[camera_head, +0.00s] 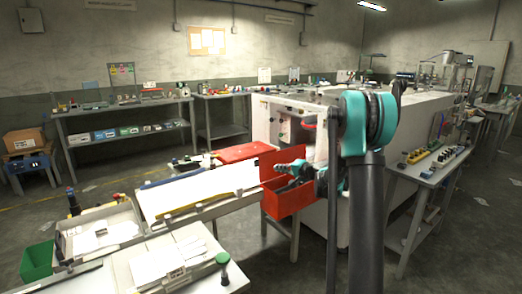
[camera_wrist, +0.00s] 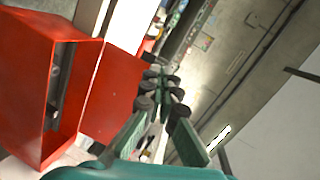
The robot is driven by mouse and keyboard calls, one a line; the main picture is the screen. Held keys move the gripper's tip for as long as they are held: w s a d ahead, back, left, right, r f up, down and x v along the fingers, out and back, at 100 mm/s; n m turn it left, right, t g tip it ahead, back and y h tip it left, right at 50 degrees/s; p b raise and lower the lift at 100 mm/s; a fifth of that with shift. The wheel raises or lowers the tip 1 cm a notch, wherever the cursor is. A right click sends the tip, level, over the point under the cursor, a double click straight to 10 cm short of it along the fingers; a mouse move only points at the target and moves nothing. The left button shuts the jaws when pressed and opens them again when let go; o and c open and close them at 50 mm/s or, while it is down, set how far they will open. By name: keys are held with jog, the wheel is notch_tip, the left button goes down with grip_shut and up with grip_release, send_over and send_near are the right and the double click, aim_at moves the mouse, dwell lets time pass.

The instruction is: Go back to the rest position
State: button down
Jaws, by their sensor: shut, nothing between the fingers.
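My gripper (camera_head: 280,177) is at the end of my teal and black arm, folded down in front of a red open box in the head view. In the wrist view the dark fingertips of my gripper (camera_wrist: 161,88) are together with nothing between them. The red box (camera_head: 290,211) stands at the right end of the white work surface; in the wrist view the red box (camera_wrist: 90,110) fills the left side, close to the fingers. I cannot tell whether they touch.
A bench with trays (camera_head: 100,216) is at the lower left, with a green bin (camera_head: 37,262) beside it. A large white machine (camera_head: 310,170) stands behind my arm. A side table (camera_head: 425,178) with several small parts is at right. Floor is open at left.

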jog(key=s+d+f+n+g+h, duration=0.2)
jog(key=s+d+f+h, duration=0.1)
jog(key=s, duration=1.3)
jog(key=s+d+f+n+g+h, duration=0.2)
jog(key=s+f, duration=0.3)
jog(key=s, duration=1.1)
jog(key=s+d+f+n+g+h, duration=0.2)
jog(key=s+d+f+g+h, duration=0.1)
jog(key=s, duration=1.3)
notch_tip(320, 180, down, 2)
jog(key=shift+d+n+h, duration=0.4)
jog(key=shift+d+h, duration=0.4)
jog(key=shift+h, duration=0.2)
